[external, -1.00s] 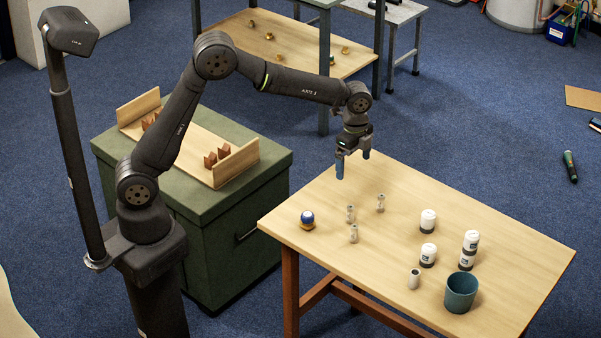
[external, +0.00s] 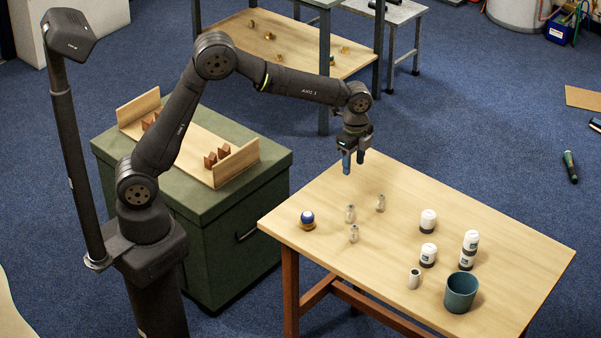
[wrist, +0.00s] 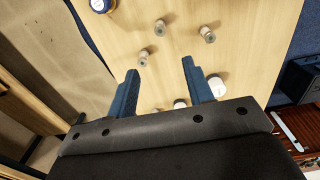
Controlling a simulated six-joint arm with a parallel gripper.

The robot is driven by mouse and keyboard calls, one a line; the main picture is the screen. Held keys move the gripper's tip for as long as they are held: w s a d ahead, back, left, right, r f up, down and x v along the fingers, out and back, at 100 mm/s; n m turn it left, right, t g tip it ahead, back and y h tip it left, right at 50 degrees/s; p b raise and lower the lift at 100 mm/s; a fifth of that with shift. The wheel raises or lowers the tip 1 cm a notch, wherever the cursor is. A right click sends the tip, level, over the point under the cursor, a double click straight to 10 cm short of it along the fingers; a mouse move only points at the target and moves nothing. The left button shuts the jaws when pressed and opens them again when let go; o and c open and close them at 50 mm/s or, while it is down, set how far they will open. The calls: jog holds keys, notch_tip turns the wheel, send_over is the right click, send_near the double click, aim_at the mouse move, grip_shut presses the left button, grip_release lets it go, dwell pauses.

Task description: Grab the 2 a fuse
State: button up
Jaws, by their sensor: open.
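Three small grey-silver cylinders that look like fuses stand upright on the wooden table: one at the left (external: 350,213), one at the right (external: 380,203) and one nearer the front (external: 354,234). They also show in the wrist view, at the top (wrist: 160,27), upper right (wrist: 207,34) and lower left (wrist: 144,57). Their ratings are too small to read, so I cannot tell which is 2 A. My gripper (external: 354,163) is open and empty, pointing down above the table behind the fuses. In the wrist view its blue fingers (wrist: 160,69) are spread apart, short of the fuses.
A blue-and-white ball on a gold base (external: 307,219) stands left of the fuses. White-and-dark canisters (external: 428,221), a larger pale cylinder (external: 414,279) and a teal cup (external: 461,292) stand at the right. The green cabinet (external: 240,240) carries a wooden rack.

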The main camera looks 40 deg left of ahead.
jog(key=n, duration=0.2)
send_near(351, 207)
jog(key=f, duration=0.5)
jog(key=shift+w+f, duration=0.25)
jog(key=shift+s+f, duration=0.15)
jog(key=shift+f, duration=1.25)
jog(key=shift+s+f, duration=0.1)
jog(key=shift+f, duration=1.25)
grip_shut()
